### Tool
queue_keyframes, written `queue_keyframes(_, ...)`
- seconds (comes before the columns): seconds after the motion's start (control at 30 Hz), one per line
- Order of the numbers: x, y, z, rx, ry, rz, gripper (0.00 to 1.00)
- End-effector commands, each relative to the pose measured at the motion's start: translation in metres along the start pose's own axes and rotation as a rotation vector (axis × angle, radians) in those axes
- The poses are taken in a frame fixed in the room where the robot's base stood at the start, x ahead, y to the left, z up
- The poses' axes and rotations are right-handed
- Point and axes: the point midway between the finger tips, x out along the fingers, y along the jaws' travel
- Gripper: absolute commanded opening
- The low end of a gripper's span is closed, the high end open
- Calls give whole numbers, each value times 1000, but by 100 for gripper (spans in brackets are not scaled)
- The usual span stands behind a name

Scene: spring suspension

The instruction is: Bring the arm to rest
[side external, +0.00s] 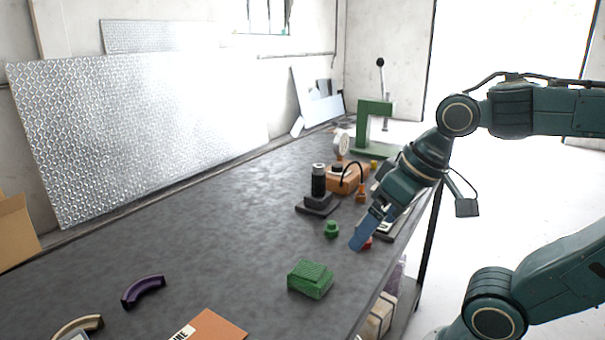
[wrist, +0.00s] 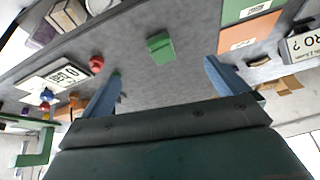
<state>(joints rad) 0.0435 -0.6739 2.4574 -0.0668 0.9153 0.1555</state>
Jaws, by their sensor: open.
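My gripper (side external: 368,229) hangs over the right edge of the grey table, its blue fingers tilted downward. In the wrist view my gripper (wrist: 163,88) shows its two blue fingers wide apart, with nothing between them. A green block (side external: 311,279) with a ribbed top lies on the table below and left of the fingers; it also shows in the wrist view (wrist: 160,47), beyond the fingertips. A small green knob-like part (side external: 331,229) stands on the table left of the fingers. A red part (side external: 367,244) is partly hidden behind the fingers; a red knob (wrist: 97,63) shows in the wrist view.
A black cylinder on a dark base (side external: 318,188), an orange device (side external: 345,178) and a green press frame (side external: 372,130) stand toward the back. A purple curved part (side external: 143,291) and an orange sheet (side external: 212,327) lie in front. The table's left middle (side external: 190,230) is clear.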

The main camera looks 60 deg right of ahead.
Motion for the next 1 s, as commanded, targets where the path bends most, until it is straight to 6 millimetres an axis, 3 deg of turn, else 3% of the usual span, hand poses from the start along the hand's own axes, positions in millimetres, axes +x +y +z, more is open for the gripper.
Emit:
queue_keyframes(0.23,-4,5,12,-137,50,18,98)
queue_keyframes(1.0,-4,6,12,-143,50,19,98)
